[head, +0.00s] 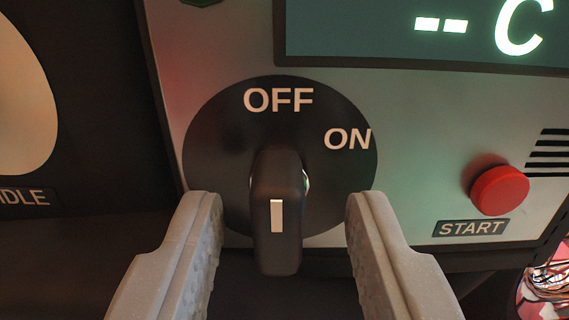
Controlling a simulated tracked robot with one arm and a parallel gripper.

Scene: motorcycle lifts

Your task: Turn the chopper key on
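The key (277,215) is a black knob with a white mark on its end, in the middle of the head view. It stands out from a round black dial plate (220,150) lettered OFF at the top and ON at the upper right. The knob stands upright in the picture, in line with OFF rather than ON. My gripper (284,208) is open, with one grey finger on each side of the knob. Clear gaps show between the knob and both fingers.
A red button (499,190) above a START label (470,228) is on the panel to the right. A display (420,35) reading "-- C" is at the upper right. A pale round part (22,100) is at the left. Colored wires (550,280) show at the lower right.

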